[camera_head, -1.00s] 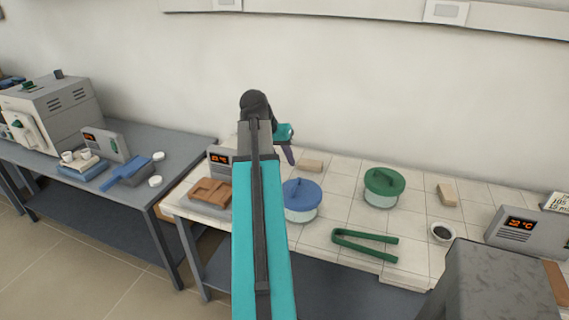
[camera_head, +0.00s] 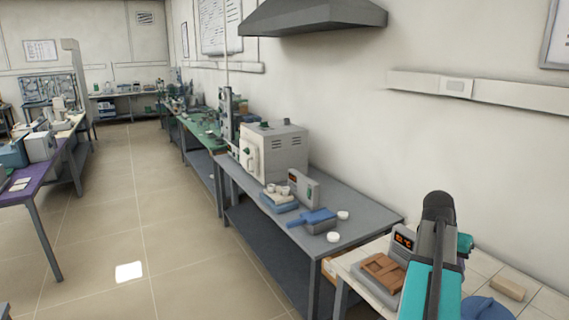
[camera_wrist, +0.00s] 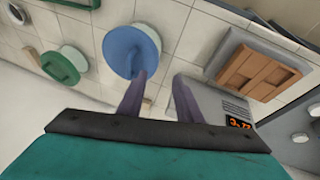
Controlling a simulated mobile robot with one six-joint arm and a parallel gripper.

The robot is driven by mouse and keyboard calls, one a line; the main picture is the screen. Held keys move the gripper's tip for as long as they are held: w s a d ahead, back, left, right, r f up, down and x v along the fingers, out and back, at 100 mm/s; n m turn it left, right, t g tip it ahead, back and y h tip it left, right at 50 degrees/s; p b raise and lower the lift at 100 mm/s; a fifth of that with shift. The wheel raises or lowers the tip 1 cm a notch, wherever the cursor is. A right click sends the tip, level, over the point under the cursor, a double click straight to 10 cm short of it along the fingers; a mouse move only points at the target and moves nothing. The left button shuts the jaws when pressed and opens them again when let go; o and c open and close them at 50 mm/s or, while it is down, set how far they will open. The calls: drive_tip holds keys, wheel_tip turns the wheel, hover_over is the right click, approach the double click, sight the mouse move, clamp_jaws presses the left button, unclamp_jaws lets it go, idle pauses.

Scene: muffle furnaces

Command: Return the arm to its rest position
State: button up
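My arm (camera_head: 436,265), teal with a dark joint at its top, reaches over the tiled bench at the lower right of the head view. My gripper (camera_wrist: 159,92) shows in the wrist view with its two purple-grey fingers apart and nothing between them. The fingers point toward the bench, near the blue lid (camera_wrist: 132,48) and a grey display unit (camera_wrist: 203,90). I cannot tell their height above the bench. In the head view the gripper is mostly hidden behind the arm.
A brown block (camera_head: 383,272) lies by a display unit (camera_head: 404,240) left of my arm. A tan block (camera_head: 508,288) lies to its right. A grey table (camera_head: 352,203) holds a furnace (camera_head: 274,147) and blue tools. The floor aisle (camera_head: 170,215) is clear. A hood (camera_head: 310,16) hangs above.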

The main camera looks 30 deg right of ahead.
drive_tip(key=w+a+f+n+g+y, duration=0.1)
drive_tip(key=w+a+f+n, duration=0.2)
drive_tip(key=w+a+f, duration=0.55)
drive_tip(key=w+a+f+n+y, duration=0.15)
drive_tip(key=w+a+f, duration=0.25)
drive_tip(key=a+f, duration=0.8)
drive_tip(key=a+f+n+g+b, duration=0.1)
drive_tip(key=a+f+n, duration=0.4)
drive_tip(key=a+f, duration=1.2)
drive_tip(key=s+a+f+n+g+y, duration=0.1)
drive_tip(key=s+a+f+n, duration=0.5)
drive_tip(key=s+a+f, duration=1)
drive_tip(key=shift+s+a+f+g+y+b, duration=0.25)
drive_tip(key=shift+s+a+g+y+b, duration=0.2)
drive_tip(key=shift+s+a, duration=1.15)
drive_tip(key=shift+w+a, duration=0.35)
